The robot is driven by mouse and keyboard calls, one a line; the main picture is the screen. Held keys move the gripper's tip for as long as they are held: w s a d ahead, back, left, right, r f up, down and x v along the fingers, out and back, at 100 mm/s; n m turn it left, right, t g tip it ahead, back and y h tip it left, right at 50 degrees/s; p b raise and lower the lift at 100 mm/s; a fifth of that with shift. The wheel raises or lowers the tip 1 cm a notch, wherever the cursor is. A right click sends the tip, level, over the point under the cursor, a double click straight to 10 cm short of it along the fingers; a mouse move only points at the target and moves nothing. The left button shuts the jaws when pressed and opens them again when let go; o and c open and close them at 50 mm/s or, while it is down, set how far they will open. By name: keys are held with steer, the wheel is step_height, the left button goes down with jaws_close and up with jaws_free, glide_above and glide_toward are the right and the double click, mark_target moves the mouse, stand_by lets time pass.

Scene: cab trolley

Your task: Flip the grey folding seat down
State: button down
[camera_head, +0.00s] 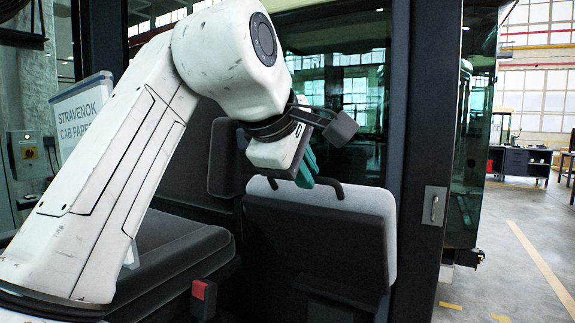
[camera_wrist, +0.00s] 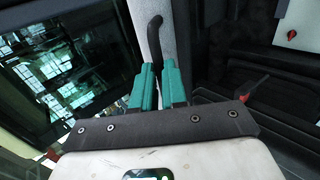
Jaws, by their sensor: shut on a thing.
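The grey folding seat (camera_head: 372,203) stands folded up near the cab doorway, with a light grey shell and a dark front panel. Its black handle (camera_head: 333,188) curves along the top edge. In the wrist view the handle (camera_wrist: 155,32) rises from between the teal fingers, beside the seat's light grey surface (camera_wrist: 174,45). My gripper (camera_head: 305,172) is at the seat's top edge, shut on the handle; its fingers also show in the wrist view (camera_wrist: 158,88). The exact contact between the fingertips is partly hidden.
A dark cushioned seat (camera_head: 180,250) with a red buckle (camera_head: 203,290) is at the left, below my arm. A dark door pillar (camera_head: 410,130) stands close to the right of the folding seat. Glass panes lie behind. Open floor (camera_head: 510,250) is outside at the right.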

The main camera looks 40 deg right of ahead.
steer(key=s+a+f+t+h+b, duration=0.1)
steer(key=a+f+h+b, duration=0.2)
steer(key=f+b, duration=0.4)
steer(key=s+a+f+t+h+b, duration=0.1)
steer(key=a+f+b, duration=0.4)
steer(key=f, duration=0.9)
steer(key=s+a+f+t+h+b, duration=0.1)
steer(key=a+f+h+b, duration=0.3)
steer(key=f+b, duration=0.5)
steer(key=shift+s+f+t+h, duration=0.4)
steer(key=shift+s+f+h, duration=0.3)
steer(key=shift+f+h, duration=0.25)
steer(key=shift+f, duration=0.1)
steer(key=c, duration=1.5)
jaws_free()
steer(key=o, duration=0.3)
steer(key=shift+o, duration=0.2)
steer(key=v, duration=1)
steer(key=shift+a, duration=0.4)
steer(key=shift+s, duration=0.1)
